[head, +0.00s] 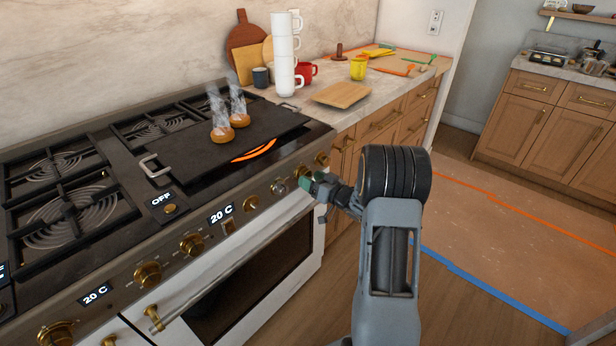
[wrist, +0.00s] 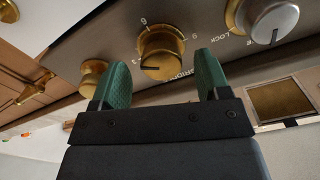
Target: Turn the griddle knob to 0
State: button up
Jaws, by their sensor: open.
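The griddle knob (wrist: 162,52) is brass and sits on the dark front panel, with part of a griddle label beside it in the wrist view. A dark line shows on its face, and small numbers surround it; I cannot read the setting surely. In the head view the knob (head: 303,171) is partly hidden by my gripper. My gripper (wrist: 162,80) is open, its two green fingers on either side of the knob; contact cannot be told. It also shows at the panel in the head view (head: 313,184). The black griddle (head: 205,140) has a glowing orange strip at its front.
A silver knob (wrist: 272,20) marked LOCK and another brass knob (wrist: 92,76) flank the griddle knob. Two steaming round buns (head: 222,133) sit on the griddle. Stacked white mugs (head: 285,60) and a wooden board (head: 341,95) stand on the counter. Floor to the right is clear.

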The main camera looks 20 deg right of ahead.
jog(key=shift+x, duration=1.5)
jog(key=c, duration=0.9)
jog(key=shift+d, duration=0.15)
